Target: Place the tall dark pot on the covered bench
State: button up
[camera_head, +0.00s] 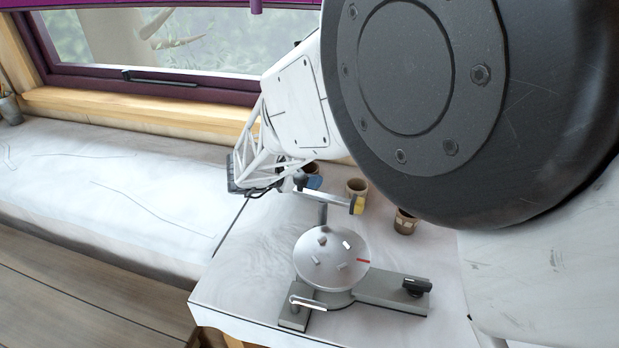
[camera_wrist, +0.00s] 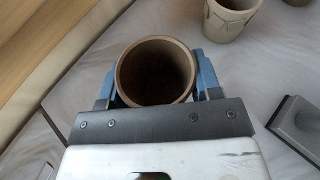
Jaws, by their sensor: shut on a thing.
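My gripper (camera_wrist: 156,80) has its blue fingers on both sides of a round brown pot (camera_wrist: 154,98), shut on it. The pot's open mouth faces the wrist camera and its inside is dark; its height cannot be judged from this view. In the head view my gripper (camera_head: 312,182) is at the back of the cloth-covered table, and the held pot is mostly hidden by it. The covered bench (camera_head: 110,175) runs along the window at the left, under a pale cloth, with bare cloth across its middle.
A tan pot (camera_head: 356,187) and a brown pot (camera_head: 404,222) stand on the table (camera_head: 240,290) right of my gripper. A small grey container (camera_head: 9,108) is at the bench's far left.

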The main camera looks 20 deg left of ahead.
jog(key=shift+f, duration=0.7)
jog(key=shift+f, duration=0.15)
jog(key=o, duration=1)
jog(key=shift+v, duration=6.1)
jog(key=shift+w, duration=0.1)
